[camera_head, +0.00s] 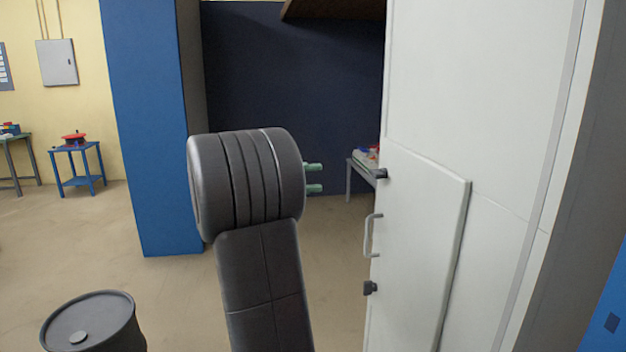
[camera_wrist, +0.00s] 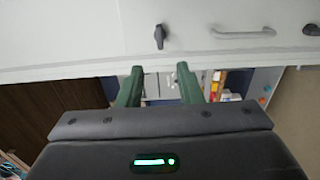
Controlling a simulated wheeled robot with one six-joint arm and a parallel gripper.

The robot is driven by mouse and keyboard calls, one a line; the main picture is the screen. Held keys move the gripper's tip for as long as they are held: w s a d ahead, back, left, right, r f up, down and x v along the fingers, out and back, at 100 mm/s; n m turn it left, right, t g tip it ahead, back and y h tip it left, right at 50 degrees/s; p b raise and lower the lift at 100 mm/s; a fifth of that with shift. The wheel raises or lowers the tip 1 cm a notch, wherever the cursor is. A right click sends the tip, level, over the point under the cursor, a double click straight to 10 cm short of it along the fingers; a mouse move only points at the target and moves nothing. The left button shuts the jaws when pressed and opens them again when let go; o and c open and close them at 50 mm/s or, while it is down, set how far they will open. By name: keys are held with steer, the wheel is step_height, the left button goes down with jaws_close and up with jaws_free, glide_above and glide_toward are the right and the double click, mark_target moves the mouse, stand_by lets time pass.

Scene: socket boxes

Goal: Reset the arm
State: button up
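My gripper (camera_head: 319,178) shows in the head view as two green fingers poking out past my dark grey wrist, at mid-height left of the white box. The fingers are apart with nothing between them. In the wrist view my gripper (camera_wrist: 160,70) also has its two green fingers spread and empty. The white box (camera_head: 490,120) has a panel door (camera_head: 418,240) with a handle (camera_head: 371,236) and dark latches above and below it. The handle (camera_wrist: 243,32) and latches also show along the top of the wrist view, apart from the fingers. The door appears shut.
A blue pillar (camera_head: 150,130) stands left of my arm. A dark barrel (camera_head: 92,325) is at the lower left. A blue side table (camera_head: 78,165) stands at the far left. A table with items (camera_head: 362,165) is partly hidden behind the white box. Floor between is open.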

mark_target(372, 174)
steer(key=shift+d, duration=0.1)
steer(key=w+d+p, duration=0.1)
steer(key=d, duration=0.3)
steer(key=d+p, duration=0.1)
steer(key=d, duration=0.4)
steer(key=w+d+p, duration=0.1)
steer(key=d, duration=0.3)
steer(key=shift+w+d, duration=0.25)
steer(key=shift+w, duration=0.1)
steer(key=shift+a, duration=0.15)
